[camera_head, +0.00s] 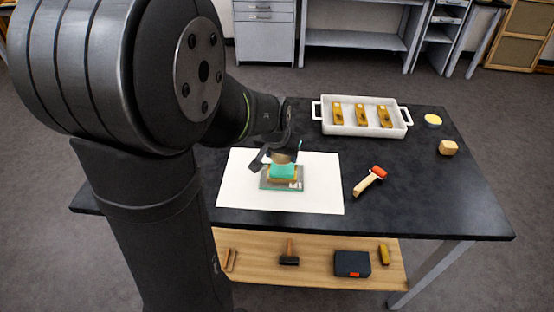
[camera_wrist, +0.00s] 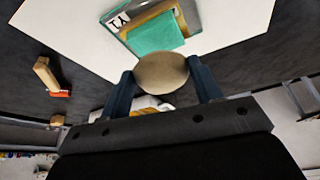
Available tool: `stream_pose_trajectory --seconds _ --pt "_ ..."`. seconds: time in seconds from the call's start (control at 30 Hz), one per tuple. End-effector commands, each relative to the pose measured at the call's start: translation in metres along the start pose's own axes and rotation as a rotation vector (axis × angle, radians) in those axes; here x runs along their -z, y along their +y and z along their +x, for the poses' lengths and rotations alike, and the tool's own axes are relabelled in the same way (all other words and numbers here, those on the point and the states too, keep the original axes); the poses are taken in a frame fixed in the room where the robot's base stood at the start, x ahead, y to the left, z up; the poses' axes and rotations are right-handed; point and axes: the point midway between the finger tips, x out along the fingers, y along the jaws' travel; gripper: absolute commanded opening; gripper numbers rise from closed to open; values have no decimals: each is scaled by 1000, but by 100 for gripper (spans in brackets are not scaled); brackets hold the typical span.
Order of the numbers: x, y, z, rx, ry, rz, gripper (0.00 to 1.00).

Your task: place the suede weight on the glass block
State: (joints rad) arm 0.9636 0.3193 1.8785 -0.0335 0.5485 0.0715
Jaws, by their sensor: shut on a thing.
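The suede weight (camera_wrist: 161,73) is a round tan-brown piece between the two fingers of my gripper (camera_wrist: 163,82), which is shut on it. In the head view the weight (camera_head: 281,157) shows just above and behind the teal glass block (camera_head: 283,171). In the wrist view the glass block (camera_wrist: 157,36) lies just beyond the weight, whose edge overlaps it. I cannot tell whether they touch. The block rests on a gilt piece (camera_wrist: 152,12) on a grey-green board (camera_head: 268,185) with a label. My gripper (camera_head: 279,153) partly hides the weight's back.
A white sheet (camera_head: 320,195) lies under the board on the black table. A white tray (camera_head: 394,132) with three gilt pieces stands at the back. The front right is clear.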

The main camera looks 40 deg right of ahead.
Motion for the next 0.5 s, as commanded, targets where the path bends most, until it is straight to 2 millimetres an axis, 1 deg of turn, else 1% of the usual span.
stream_pose_trajectory --seconds 0.1,0.2,0.3,0.5 --pt "-8 0 17 0 -5 0 29" --pt "-13 0 29 0 -4 0 29" --pt "-14 0 34 0 -2 0 29" --pt "-14 1 33 0 0 0 29"
